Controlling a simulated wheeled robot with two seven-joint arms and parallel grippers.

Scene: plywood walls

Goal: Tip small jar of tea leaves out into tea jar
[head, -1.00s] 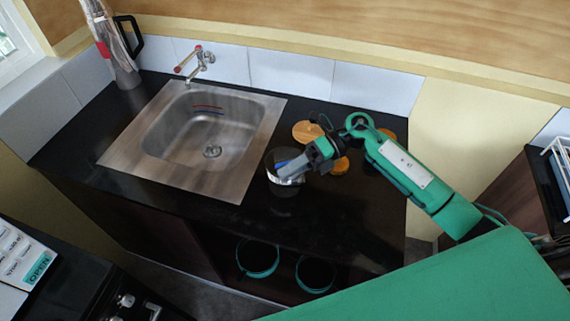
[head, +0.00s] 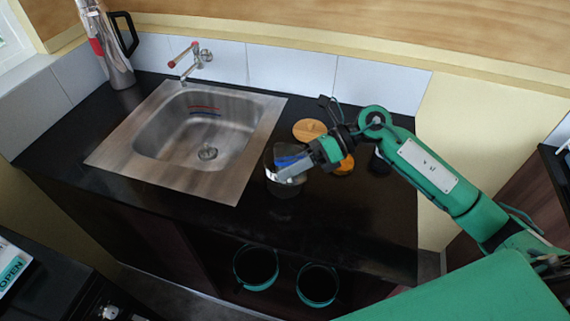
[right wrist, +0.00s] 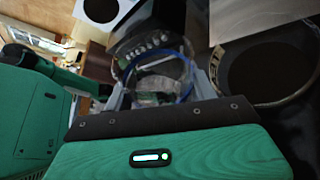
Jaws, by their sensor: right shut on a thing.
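A clear tea jar (head: 284,188) stands on the black counter to the right of the sink. My right gripper (head: 290,169) is at the tea jar's mouth, its fingers pointing left and down. In the right wrist view the gripper (right wrist: 160,88) is shut on a small clear jar (right wrist: 158,78) with a blue rim; green-brown bits that look like tea leaves show in it. The small jar's exact tilt is hard to tell in the head view. A wide round rim (right wrist: 228,98), probably the tea jar's, shows beside it in the wrist view. My left gripper is not in view.
A steel sink (head: 133,176) with a tap (head: 190,60) lies to the left. A wooden lid (head: 308,130) lies behind the tea jar, and another wooden-topped thing (head: 346,166) is near my wrist. A steel jug (head: 112,55) stands at the back left. The front counter is clear.

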